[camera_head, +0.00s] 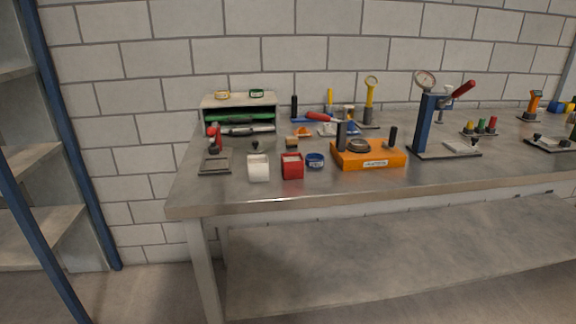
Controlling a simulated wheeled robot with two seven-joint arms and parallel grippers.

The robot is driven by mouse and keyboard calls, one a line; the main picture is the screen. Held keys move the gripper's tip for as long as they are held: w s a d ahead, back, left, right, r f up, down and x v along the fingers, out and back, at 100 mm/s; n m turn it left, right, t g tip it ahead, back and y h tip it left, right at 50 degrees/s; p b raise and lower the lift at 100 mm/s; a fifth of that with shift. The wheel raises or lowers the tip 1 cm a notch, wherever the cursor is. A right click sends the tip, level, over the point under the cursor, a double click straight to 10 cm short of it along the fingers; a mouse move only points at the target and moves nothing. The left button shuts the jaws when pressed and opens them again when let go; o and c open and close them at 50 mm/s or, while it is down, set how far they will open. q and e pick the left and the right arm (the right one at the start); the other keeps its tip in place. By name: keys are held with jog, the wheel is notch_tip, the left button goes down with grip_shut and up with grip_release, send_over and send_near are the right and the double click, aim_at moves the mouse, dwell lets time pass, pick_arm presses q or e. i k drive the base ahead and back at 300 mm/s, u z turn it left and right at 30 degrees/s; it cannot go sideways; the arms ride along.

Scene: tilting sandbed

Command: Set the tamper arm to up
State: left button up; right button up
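An orange box-shaped device (378,158) sits near the front middle of the workbench. A dark round piece (358,146) lies on its top, between a black upright block (342,135) and a black handle (392,137) that stands nearly upright. Its front label is too small to read. I cannot tell for sure which of these parts is the tamper arm. Neither gripper is in view.
A white roll (258,168), a red box (292,166) and a blue ring (315,160) stand left of the orange device. A rack (239,102) with green-handled tools is at the back left. The bench front edge (400,187) is clear. Blue-posted shelving stands at far left.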

aim_at(214, 149)
jog(key=z, duration=0.6)
jog(key=k, duration=0.3)
jog(key=u, duration=1.7)
jog(key=i, duration=1.2)
jog(key=z, duration=0.8)
